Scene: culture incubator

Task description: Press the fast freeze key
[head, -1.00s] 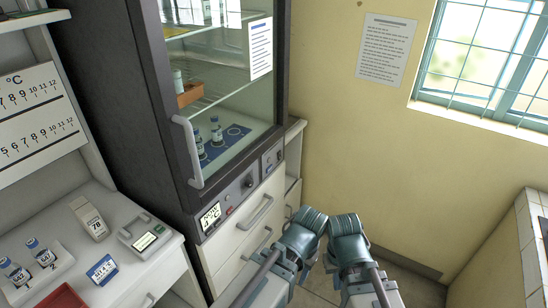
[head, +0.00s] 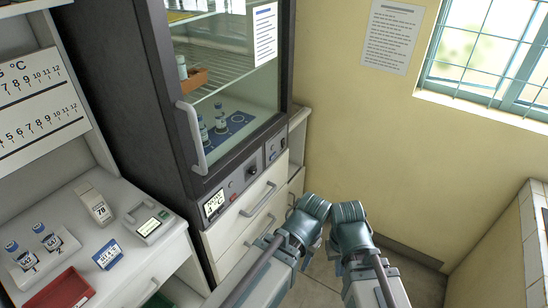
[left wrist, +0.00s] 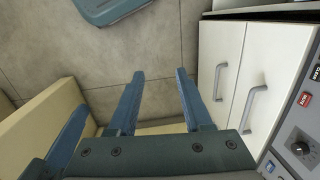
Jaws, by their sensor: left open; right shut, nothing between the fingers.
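The dark-framed incubator (head: 240,90) stands left of centre in the head view. The left wrist view shows part of the panel with a red key (left wrist: 304,99), a blue key (left wrist: 317,73) and a black knob (left wrist: 301,148). I cannot read which key is fast freeze. My left gripper (left wrist: 160,95) is open and empty over the floor, left of the drawers and apart from the panel. My right gripper (head: 350,228) is shut and empty, right of the drawers.
White drawers (head: 262,210) with bar handles lie under the panel. The left bench holds vials (head: 47,237), a red tray (head: 66,290), a small meter (head: 152,224) and a blue label stand (head: 107,255). A tiled counter (head: 530,225) stands at right. Floor between is clear.

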